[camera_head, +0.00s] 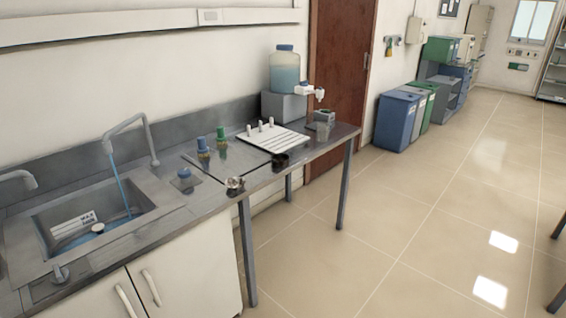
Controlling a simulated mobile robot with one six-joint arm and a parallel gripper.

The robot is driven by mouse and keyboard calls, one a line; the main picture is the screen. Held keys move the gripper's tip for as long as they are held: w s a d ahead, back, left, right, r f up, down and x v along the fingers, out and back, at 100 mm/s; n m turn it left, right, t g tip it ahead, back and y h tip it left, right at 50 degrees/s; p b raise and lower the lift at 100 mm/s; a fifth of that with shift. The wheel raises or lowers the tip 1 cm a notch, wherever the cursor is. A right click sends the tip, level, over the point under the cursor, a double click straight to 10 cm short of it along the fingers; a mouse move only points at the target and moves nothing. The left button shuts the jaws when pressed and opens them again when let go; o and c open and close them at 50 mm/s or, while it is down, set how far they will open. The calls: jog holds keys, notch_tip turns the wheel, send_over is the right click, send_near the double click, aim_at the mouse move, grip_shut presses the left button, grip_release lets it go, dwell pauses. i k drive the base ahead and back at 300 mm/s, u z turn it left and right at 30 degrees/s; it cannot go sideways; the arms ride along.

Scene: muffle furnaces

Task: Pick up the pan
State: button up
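No thing shows clearly as a pan. A small shiny metal dish-like item (235,184) sits at the front edge of the steel counter, right of the sink. A small dark cup-like item (281,161) sits farther along the same edge, in front of a white ribbed board. Both are too small to tell which, if either, is the pan. My gripper is not in view, and nothing is seen touching either item.
The counter (222,190) holds a sink (172,200) with a tap, blue- and green-capped bottles (203,148), the white board (268,139) and a large jug (285,72) on a grey box. Bins (396,122) stand beyond. The tiled floor (400,220) in front is open.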

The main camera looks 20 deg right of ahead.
aim_at(281, 160)
jog(key=u, duration=0.05)
jog(key=i, duration=0.45)
jog(key=u, duration=0.8)
jog(key=k, duration=0.6)
jog(key=z, duration=0.05)
jog(key=i, duration=0.5)
